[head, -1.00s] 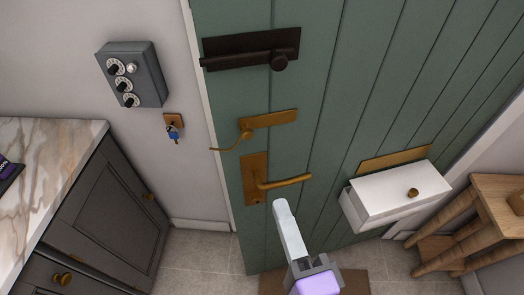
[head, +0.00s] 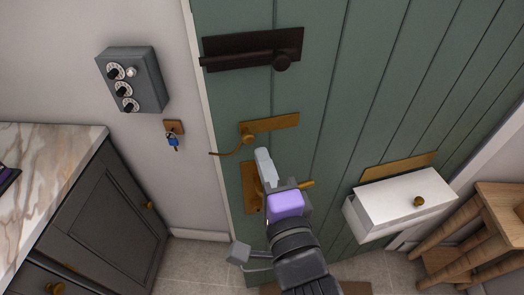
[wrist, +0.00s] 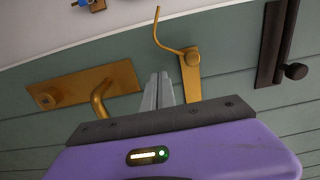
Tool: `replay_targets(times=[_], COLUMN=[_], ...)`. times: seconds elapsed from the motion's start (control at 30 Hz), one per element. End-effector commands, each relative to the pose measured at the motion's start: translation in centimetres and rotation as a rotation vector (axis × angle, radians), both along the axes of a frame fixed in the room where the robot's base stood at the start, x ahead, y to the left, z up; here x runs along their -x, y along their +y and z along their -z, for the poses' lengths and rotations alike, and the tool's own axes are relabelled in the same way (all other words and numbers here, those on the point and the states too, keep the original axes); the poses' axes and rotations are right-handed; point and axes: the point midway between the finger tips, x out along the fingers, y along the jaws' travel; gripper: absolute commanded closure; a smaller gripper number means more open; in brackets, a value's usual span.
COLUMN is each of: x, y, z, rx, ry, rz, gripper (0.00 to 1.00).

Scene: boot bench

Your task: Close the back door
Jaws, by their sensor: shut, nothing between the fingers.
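The back door (head: 350,130) is green and planked. Its lower left corner reaches farther out over the floor than the skirting, so it looks ajar, but I cannot tell by how much. Its brass lever handle (head: 307,185) is partly hidden behind my gripper (head: 265,158); the wrist view shows the lever (wrist: 101,100) on its brass plate. Above are a brass hook latch (head: 247,138) and a dark bolt (head: 252,50). My gripper (wrist: 158,78) is shut and empty, its tips between the lever and the hook latch. Contact with the door is unclear.
A white box with a brass knob (head: 400,200) sticks out low on the right, with a wooden stool (head: 490,205) beside it. A marble-topped dark cabinet (head: 110,210) stands at left. A grey dial box (head: 135,80) and hanging keys (head: 172,140) are on the wall.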

Motion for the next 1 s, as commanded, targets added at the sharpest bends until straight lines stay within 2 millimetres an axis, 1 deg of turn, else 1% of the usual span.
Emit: replay_targets(times=[0.1,0.2,0.53,0.63,0.77,1.0], x=[-1.0,-1.3,-1.4,-1.8,-3.4,-7.6], y=[0.3,0.4,0.4,0.6,1.1,2.3], z=[-0.1,0.0,0.1,0.2,0.6,0.9], rx=[0.001,0.000,0.000,0.000,-0.001,0.001], ry=[0.000,-0.001,0.000,0.000,0.000,0.002], rz=[0.000,0.000,0.000,0.003,0.021,0.073], gripper=[1.00,1.00,1.00,1.00,1.00,1.00])
